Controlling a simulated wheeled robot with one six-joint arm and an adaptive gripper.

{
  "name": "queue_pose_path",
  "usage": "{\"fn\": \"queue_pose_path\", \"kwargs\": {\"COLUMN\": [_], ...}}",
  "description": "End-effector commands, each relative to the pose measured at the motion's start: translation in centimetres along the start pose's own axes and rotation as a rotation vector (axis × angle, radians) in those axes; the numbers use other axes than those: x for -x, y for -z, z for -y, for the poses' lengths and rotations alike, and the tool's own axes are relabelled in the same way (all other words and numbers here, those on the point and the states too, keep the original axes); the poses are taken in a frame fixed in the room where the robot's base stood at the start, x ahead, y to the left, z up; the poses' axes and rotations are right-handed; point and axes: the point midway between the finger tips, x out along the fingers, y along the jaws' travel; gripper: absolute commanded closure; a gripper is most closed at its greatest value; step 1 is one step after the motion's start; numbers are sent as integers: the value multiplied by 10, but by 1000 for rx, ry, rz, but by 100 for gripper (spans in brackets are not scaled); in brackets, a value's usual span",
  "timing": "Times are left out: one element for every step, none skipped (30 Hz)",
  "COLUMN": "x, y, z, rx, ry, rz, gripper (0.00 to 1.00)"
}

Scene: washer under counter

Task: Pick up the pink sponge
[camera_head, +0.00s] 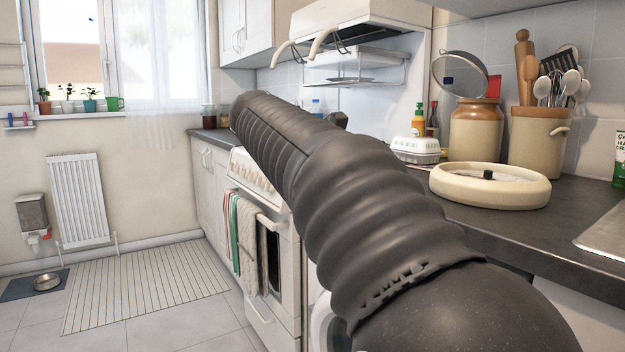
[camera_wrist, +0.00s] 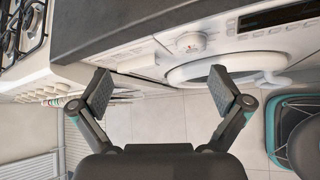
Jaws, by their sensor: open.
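I cannot make out a pink sponge for certain in either view. A small pinkish-red patch (camera_head: 494,86) shows above the brown jar in the head view, but it is too small to name. My gripper (camera_wrist: 160,92) is open in the wrist view, with its two fingers wide apart and nothing between them. It is beside the front of the washer (camera_wrist: 235,45), with tiled floor beyond the fingers. In the head view my arm crosses the middle and the gripper cannot be made out.
The dark counter (camera_head: 480,225) carries a round cream dish (camera_head: 458,189), a white carton (camera_head: 415,149), a brown jar (camera_head: 473,125) and a utensil crock (camera_head: 537,145). The oven (camera_head: 265,250) stands left of my arm. A teal-edged object (camera_wrist: 276,125) is at the right.

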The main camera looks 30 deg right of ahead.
Motion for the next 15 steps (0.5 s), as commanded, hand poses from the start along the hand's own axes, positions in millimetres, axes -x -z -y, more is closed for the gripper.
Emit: {"fn": "queue_pose_path", "kwargs": {"x": [-9,-12,-15,-17,-18,-20,-21,-21,-22,-22,-23,-24,-25,-27,-31], "y": [-9,-16,-25,-31,-36,-42,-46,-50,-54,-56,-58,-60,-61,-63,-65], "z": [-16,-24,-34,-40,-45,-52,-55,-59,-62,-64,-66,-67,-68,-68,-67], "rx": [81,129,188,228,265,307,336,359,386,401,415,428,435,438,440], "ry": [12,21,34,46,57,71,83,92,104,112,119,125,129,131,134], "rz": [58,91,133,160,185,215,234,250,267,278,287,294,299,302,304], "gripper": [0,0,0,0,0,0,0,0,0,0,0,0,0,0,0]}}
